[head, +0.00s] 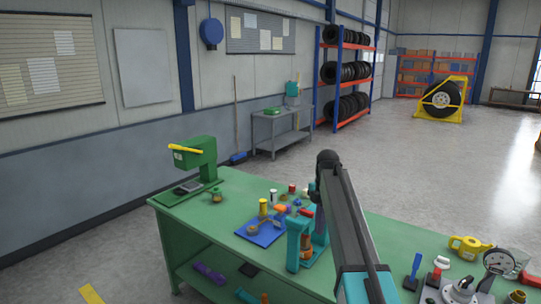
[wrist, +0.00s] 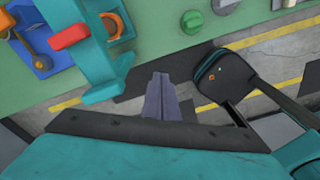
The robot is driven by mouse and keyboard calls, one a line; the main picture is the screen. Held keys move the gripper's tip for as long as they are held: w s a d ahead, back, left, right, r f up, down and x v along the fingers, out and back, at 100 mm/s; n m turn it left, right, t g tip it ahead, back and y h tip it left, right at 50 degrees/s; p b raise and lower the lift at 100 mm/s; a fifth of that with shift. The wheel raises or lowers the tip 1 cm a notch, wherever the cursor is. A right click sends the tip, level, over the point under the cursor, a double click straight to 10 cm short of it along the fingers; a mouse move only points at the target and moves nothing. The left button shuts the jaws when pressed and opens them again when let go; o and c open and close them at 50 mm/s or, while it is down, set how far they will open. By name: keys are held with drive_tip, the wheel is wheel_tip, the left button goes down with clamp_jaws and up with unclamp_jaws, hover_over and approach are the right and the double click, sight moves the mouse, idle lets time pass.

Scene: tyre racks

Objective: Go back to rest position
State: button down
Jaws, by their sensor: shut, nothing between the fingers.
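In the wrist view my gripper (wrist: 160,80) is shut with its grey fingers together and nothing between them. It points past the edge of the green workbench (wrist: 160,55), with floor showing beyond. A teal bench tool with a red handle (wrist: 70,37) stands to its left, and the fingers look apart from it. The same teal tool (head: 293,250) stands on the bench, left of my arm.
A blue tray (head: 258,232) with small parts lies on the bench. A green machine (head: 196,160) stands at its left end. Tyre racks (head: 345,75) stand behind, with open floor between.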

drive_tip(key=s+f+m, duration=0.6)
drive_tip(key=f, duration=0.4)
drive_tip(key=s+f+m, duration=0.5)
drive_tip(key=s+f, duration=0.1)
drive_tip(key=f, duration=0.4)
drive_tip(key=s+f+m+g+b, duration=0.5)
drive_tip(key=s+f+m+b, duration=0.5)
drive_tip(key=s+f, duration=3.2)
drive_tip(key=shift+a+m+h, duration=0.3)
drive_tip(key=shift+m, duration=0.7)
drive_tip(key=c, duration=2.5)
unclamp_jaws()
drive_tip(key=shift+s, duration=0.1)
